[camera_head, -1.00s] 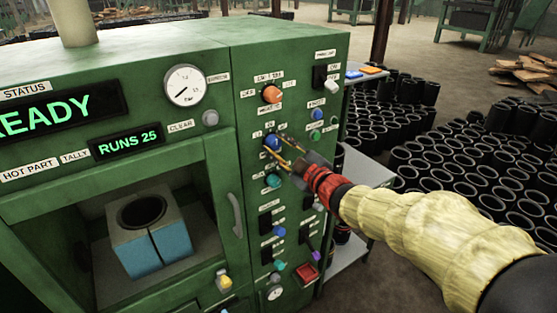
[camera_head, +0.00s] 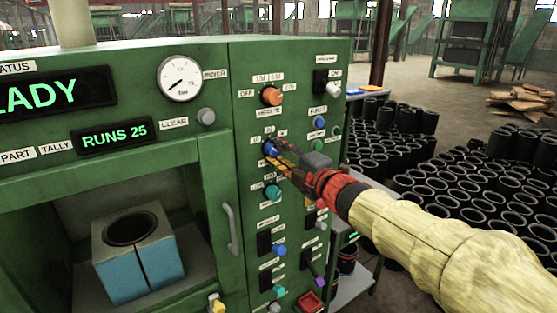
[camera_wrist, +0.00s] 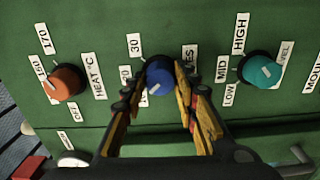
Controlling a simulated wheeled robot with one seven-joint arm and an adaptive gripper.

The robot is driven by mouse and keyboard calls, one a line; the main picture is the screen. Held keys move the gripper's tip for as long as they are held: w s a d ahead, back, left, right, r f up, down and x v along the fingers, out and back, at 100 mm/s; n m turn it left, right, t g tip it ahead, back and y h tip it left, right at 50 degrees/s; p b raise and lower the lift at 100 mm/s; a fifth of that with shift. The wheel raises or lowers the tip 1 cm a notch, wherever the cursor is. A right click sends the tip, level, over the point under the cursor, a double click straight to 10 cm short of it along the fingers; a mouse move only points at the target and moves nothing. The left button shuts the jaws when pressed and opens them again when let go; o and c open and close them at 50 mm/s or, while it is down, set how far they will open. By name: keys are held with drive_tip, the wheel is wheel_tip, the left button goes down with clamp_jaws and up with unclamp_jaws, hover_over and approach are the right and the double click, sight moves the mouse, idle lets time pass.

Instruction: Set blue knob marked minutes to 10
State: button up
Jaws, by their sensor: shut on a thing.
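The blue knob (camera_head: 270,148) sits on the green control panel, below the orange knob and above the teal knob. It also shows in the wrist view (camera_wrist: 159,76), between my fingers. My gripper (camera_head: 275,157) reaches in from the right and is shut on the blue knob, one finger on each side of it. In the wrist view, the label "30" (camera_wrist: 135,45) is at the knob's upper left and "20" is below it. A lower label is partly hidden by the left finger. The label at right shows only "ES".
An orange heat knob (camera_wrist: 65,82) and a teal level knob (camera_wrist: 262,71) flank the blue knob in the wrist view. Switches and a red button (camera_head: 311,301) are lower on the panel. Black sleeves (camera_head: 470,185) cover the floor at right.

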idle(0.4)
drive_tip(key=o, duration=1.1)
drive_tip(key=shift+o, duration=0.3)
drive_tip(key=v, duration=1.2)
